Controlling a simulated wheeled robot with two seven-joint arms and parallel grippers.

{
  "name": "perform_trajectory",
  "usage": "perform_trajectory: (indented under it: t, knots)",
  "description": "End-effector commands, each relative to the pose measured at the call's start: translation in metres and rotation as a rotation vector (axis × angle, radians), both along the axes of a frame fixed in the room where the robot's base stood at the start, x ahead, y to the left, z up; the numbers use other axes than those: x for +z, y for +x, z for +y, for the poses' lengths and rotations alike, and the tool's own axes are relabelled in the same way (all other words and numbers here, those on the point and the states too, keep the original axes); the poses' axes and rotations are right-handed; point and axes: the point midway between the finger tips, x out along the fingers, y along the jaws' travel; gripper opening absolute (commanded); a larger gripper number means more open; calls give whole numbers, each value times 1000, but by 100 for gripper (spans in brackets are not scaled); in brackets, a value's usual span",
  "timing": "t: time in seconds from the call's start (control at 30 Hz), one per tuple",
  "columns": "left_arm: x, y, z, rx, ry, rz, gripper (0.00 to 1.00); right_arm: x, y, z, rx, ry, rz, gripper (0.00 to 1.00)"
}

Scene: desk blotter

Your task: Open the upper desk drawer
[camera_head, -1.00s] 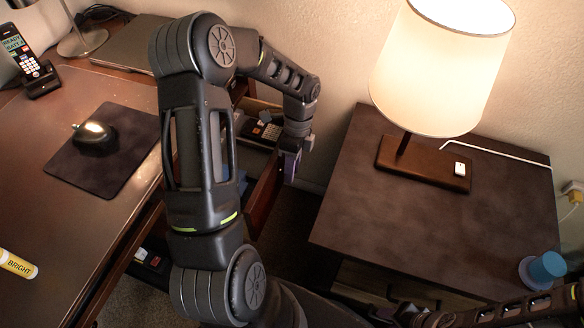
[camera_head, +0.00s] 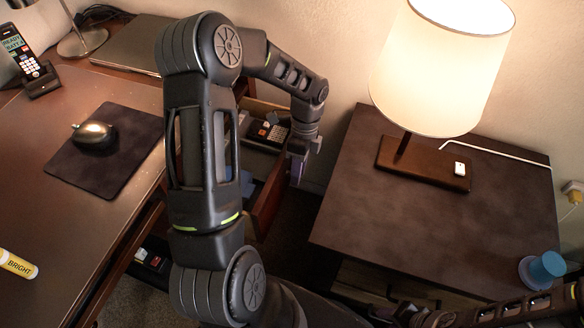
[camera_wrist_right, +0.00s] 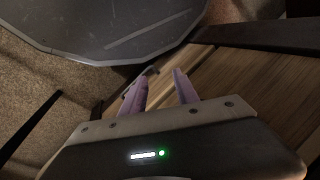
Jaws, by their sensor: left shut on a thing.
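The upper desk drawer (camera_head: 268,203) stands pulled out from the desk's right side, in the head view. Its inside shows a dark calculator (camera_head: 268,131) and something blue, partly covered by my left arm. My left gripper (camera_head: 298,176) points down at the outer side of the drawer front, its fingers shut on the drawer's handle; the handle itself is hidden. My right gripper (camera_wrist_right: 158,88) shows in the right wrist view with two purple fingers apart and nothing between them, near a wooden panel.
The desk top (camera_head: 60,210) holds a mouse on a dark pad (camera_head: 125,165), a phone (camera_head: 28,62) and a yellow tube (camera_head: 16,264). A side table (camera_head: 420,225) with a lit lamp (camera_head: 440,70) and a blue cup (camera_head: 545,268) stands right of the drawer. A narrow floor gap separates them.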

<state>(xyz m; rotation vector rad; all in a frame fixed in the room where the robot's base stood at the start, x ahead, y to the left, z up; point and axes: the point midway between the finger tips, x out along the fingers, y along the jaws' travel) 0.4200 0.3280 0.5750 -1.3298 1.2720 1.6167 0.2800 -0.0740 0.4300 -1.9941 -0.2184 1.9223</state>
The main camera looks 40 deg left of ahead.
Motion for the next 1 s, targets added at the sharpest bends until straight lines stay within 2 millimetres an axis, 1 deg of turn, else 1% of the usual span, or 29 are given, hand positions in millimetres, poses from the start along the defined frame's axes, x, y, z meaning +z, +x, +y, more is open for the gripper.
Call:
perform_trajectory:
  t: [0.03,0.13,0.2,0.43,0.47,0.5,0.7,1.0]
  knots:
    - [1,4,-11,-6,-3,-3,0,0,0,0,0,0,0,36]
    - [1,8,-24,-4,-2,-4,0,1,0,0,0,0,0,36]
    - [0,9,-26,-2,-2,-4,0,1,0,0,0,0,0,36]
    - [0,9,-26,0,-1,-4,0,1,0,0,0,0,0,36]
    - [0,9,-26,0,-1,-4,32,1,0,0,0,0,0,36]
    - [0,9,-26,0,-1,-4,35,1,0,0,0,0,0,36]
    - [0,8,-26,0,-1,-3,52,1,0,0,0,0,0,36]
    - [2,9,-26,-1,-1,-2,52,1,0,0,0,0,0,36]
